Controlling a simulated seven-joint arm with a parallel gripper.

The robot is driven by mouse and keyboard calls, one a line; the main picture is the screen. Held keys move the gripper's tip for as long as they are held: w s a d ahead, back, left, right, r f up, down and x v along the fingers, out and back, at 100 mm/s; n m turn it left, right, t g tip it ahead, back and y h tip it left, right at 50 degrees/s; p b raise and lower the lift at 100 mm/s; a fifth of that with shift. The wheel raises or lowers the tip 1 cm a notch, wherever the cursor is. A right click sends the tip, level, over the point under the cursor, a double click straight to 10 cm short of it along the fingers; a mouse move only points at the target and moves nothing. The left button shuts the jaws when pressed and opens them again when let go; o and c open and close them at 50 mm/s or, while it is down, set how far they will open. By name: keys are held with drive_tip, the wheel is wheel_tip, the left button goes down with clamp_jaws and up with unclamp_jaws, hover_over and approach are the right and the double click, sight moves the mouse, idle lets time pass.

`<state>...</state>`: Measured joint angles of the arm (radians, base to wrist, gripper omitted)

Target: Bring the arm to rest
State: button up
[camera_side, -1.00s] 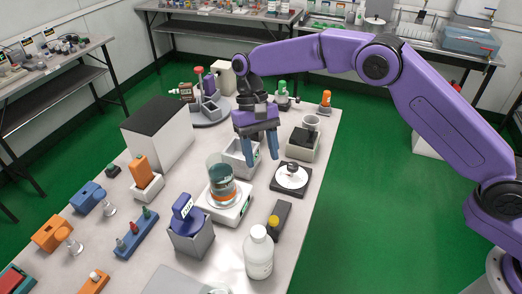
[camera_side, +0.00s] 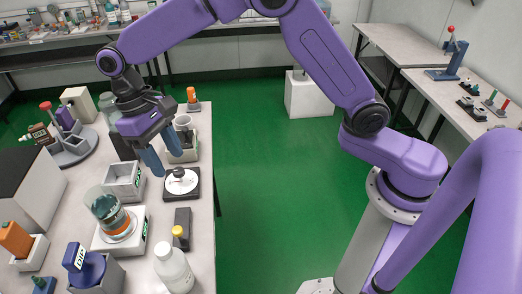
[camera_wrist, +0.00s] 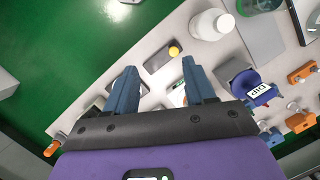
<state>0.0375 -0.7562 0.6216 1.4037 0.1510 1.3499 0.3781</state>
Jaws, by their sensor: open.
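My gripper (camera_side: 163,154) is purple and black with two blue fingers, and it hangs above the table (camera_side: 200,240) with its fingers pointing down. The fingers are apart with nothing between them. In the side view it appears between an open grey box (camera_side: 123,182) and a black square plate with a white disc (camera_side: 181,183).
A beaker (camera_side: 108,210) on a white base, a white bottle (camera_side: 174,269) and a blue labelled piece (camera_side: 84,262) in a grey holder stand nearer the camera. A grey cup (camera_side: 183,124) and an orange-topped piece (camera_side: 192,96) stand behind. Green floor (camera_side: 270,180) lies open right of the table.

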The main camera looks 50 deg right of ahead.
drive_tip(key=s+d+r+n+t, duration=0.1)
drive_tip(key=s+d+n+t, duration=0.2)
drive_tip(key=s+d+n, duration=0.6)
drive_tip(key=s+d, duration=1.3)
drive_tip(key=s, duration=0.3)
drive_tip(key=shift+d+r+y, duration=0.25)
drive_tip(key=shift+d+y, duration=0.1)
drive_tip(key=shift+y, duration=0.05)
